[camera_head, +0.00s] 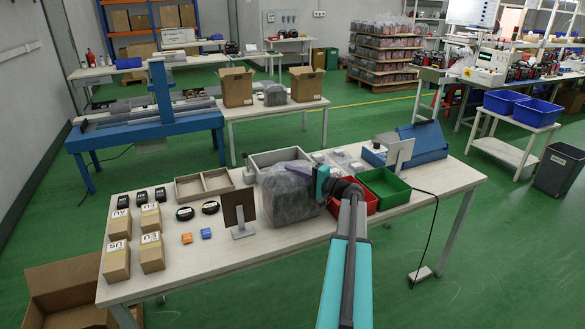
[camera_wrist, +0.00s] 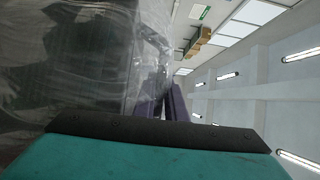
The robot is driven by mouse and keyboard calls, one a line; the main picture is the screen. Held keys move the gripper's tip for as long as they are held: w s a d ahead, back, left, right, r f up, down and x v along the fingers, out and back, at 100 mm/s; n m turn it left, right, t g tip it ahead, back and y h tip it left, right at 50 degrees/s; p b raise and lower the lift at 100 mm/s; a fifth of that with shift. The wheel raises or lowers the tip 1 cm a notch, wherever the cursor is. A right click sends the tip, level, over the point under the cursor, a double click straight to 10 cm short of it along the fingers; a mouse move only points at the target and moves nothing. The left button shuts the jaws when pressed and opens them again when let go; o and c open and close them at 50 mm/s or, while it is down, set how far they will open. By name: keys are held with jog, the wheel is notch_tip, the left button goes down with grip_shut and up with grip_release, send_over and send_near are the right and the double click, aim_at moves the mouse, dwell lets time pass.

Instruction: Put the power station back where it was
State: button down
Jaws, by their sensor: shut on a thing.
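The power station (camera_head: 287,198) is a dark grey block wrapped in clear plastic, at the middle of the front table. It looks upright; I cannot tell whether its base touches the tabletop. My gripper (camera_head: 318,182) is at its upper right side, shut on it.
The table (camera_head: 285,238) has a bare front edge. A grey tray (camera_head: 252,172) is behind the power station. Red (camera_head: 368,204) and green (camera_head: 384,184) bins stand at right. A brown plate on a stand (camera_head: 239,208) is close at left. A similar wrapped block (camera_head: 275,95) sits on the rear table.

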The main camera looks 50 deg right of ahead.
jog(key=shift+f, duration=0.25)
dwell(0.4)
jog(key=c, duration=1.8)
grip_release()
jog(key=shift+s+f, duration=0.1)
jog(key=shift+f, duration=0.1)
jog(key=shift+r, duration=0.15)
jog(key=shift+s, duration=0.3)
jog(key=s+d+b, duration=0.1)
jog(key=s+b, duration=0.2)
jog(key=s, duration=0.8)
jog(key=shift+s+d, duration=0.15)
jog(key=shift+d, duration=0.25)
